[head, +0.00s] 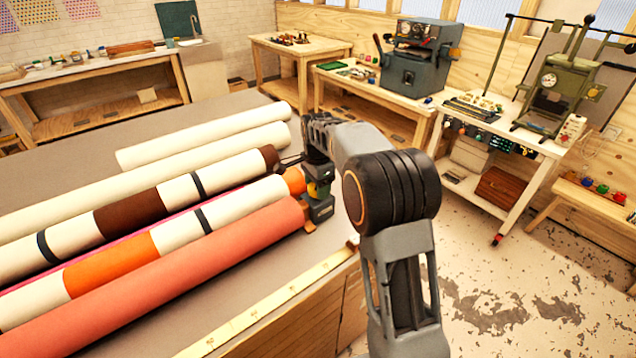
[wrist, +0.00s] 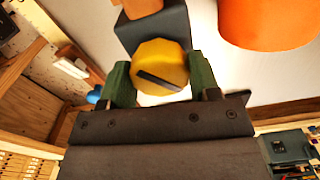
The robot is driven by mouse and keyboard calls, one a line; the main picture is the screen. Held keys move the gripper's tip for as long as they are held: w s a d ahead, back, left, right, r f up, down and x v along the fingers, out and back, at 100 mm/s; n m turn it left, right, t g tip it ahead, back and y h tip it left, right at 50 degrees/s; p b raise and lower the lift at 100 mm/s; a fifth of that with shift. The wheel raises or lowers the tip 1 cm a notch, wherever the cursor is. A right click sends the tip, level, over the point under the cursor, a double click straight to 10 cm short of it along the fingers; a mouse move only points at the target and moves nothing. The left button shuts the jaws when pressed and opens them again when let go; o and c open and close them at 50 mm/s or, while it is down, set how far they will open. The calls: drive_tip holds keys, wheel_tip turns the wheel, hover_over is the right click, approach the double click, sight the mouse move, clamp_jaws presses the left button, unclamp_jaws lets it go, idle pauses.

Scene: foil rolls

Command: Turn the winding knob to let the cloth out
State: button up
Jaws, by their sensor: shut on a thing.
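The winding knob (wrist: 160,55) is round and yellow with a dark slanted bar on its face. It sits in front of a dark block (wrist: 155,30) in the wrist view. My gripper (wrist: 161,78) has its two green fingers on either side of the knob, shut on it. In the head view my gripper (head: 318,178) is at the right end of the rolls, above the dark block (head: 320,208), with a bit of yellow showing. The cloth roll with the orange band (head: 110,262) ends in an orange tip beside my gripper. The knob's far side is hidden.
Several other rolls lie alongside on the grey table (head: 235,102), including a coral one (head: 170,280) and one with a brown band (head: 130,213). A yellow ruler strip (head: 270,305) runs along the table's front edge. Benches with machines (head: 420,55) stand behind.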

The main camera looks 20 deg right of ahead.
drive_tip(key=n+p, duration=0.1)
drive_tip(key=n, duration=0.4)
drive_tip(key=shift+r+n, duration=0.1)
drive_tip(key=shift+n, duration=0.2)
drive_tip(key=n+p, duration=0.1)
drive_tip(key=n, duration=1)
drive_tip(key=shift+w+n, duration=0.1)
drive_tip(key=shift+n, duration=0.3)
drive_tip(key=n+p, duration=0.1)
drive_tip(key=n, duration=1)
drive_tip(key=shift+n, duration=0.4)
drive_tip(key=n, duration=1.1)
drive_tip(key=shift+n, duration=0.4)
drive_tip(key=n, duration=0.5)
drive_tip(key=shift+n, duration=0.3)
